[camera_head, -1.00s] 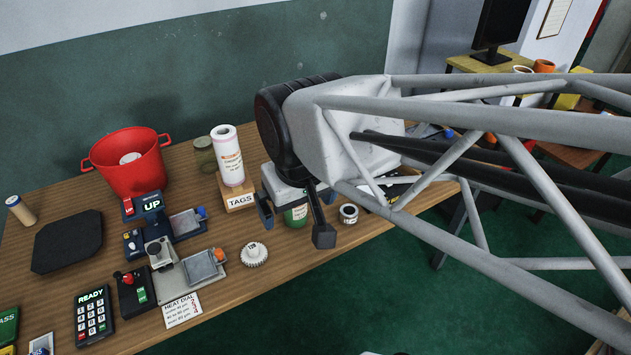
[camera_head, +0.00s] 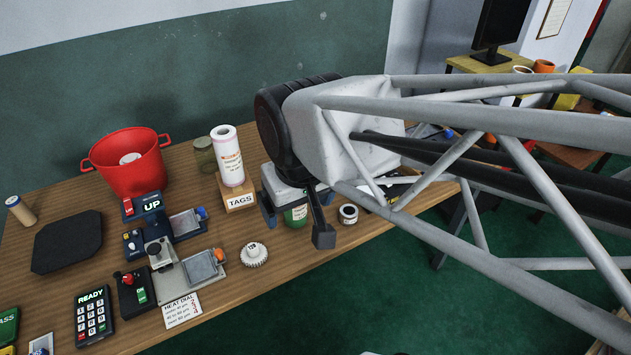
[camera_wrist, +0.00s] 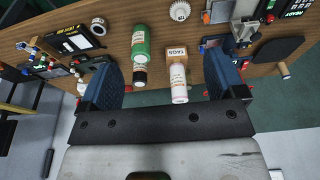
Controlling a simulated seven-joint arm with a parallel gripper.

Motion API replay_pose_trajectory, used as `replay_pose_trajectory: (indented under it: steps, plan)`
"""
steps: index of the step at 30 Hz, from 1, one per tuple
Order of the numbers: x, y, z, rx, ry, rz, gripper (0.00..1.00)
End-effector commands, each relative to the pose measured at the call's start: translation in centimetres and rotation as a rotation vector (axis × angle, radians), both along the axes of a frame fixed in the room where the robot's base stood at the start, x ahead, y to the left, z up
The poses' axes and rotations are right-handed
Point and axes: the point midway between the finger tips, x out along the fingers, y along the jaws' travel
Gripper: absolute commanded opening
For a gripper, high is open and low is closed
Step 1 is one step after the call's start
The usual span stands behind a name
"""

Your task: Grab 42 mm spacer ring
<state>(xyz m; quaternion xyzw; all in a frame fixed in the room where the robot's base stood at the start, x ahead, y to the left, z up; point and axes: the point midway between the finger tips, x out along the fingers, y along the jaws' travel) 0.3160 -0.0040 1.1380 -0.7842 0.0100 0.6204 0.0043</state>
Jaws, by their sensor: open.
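A small round ring-shaped piece (camera_head: 348,214), pale with dark markings, sits on the table near its front edge. It may be the 42 mm spacer ring, but its label is too small to read. A similar small ring (camera_wrist: 98,26) shows at the upper left in the wrist view. A white toothed ring (camera_head: 254,254) lies further left, and it also shows in the wrist view (camera_wrist: 179,11). My gripper (camera_head: 294,222) is open and empty above the table, just left of the small ring in the head view. In the wrist view its blue fingers (camera_wrist: 162,62) stand wide apart.
A green bottle (camera_head: 297,215) stands partly hidden behind my gripper. A white roll (camera_head: 228,157) stands on a wooden TAGS block (camera_head: 239,198). A red pot (camera_head: 127,165), a jar (camera_head: 204,155) and several devices fill the left side.

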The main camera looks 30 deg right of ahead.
Motion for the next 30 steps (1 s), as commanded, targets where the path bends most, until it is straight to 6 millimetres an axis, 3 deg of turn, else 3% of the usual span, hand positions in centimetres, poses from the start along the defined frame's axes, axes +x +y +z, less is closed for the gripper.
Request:
replay_pose_trajectory:
  steps: [8, 14, 30]
  plan:
    - [1.3, -0.7, -0.5, 0.009, 0.01, -0.058, 0.89]
    - [4.2, -2.4, -2.0, 0.03, 0.034, -0.194, 0.89]
    - [13.2, -10.9, -9.9, 0.1, 0.104, -0.707, 0.89]
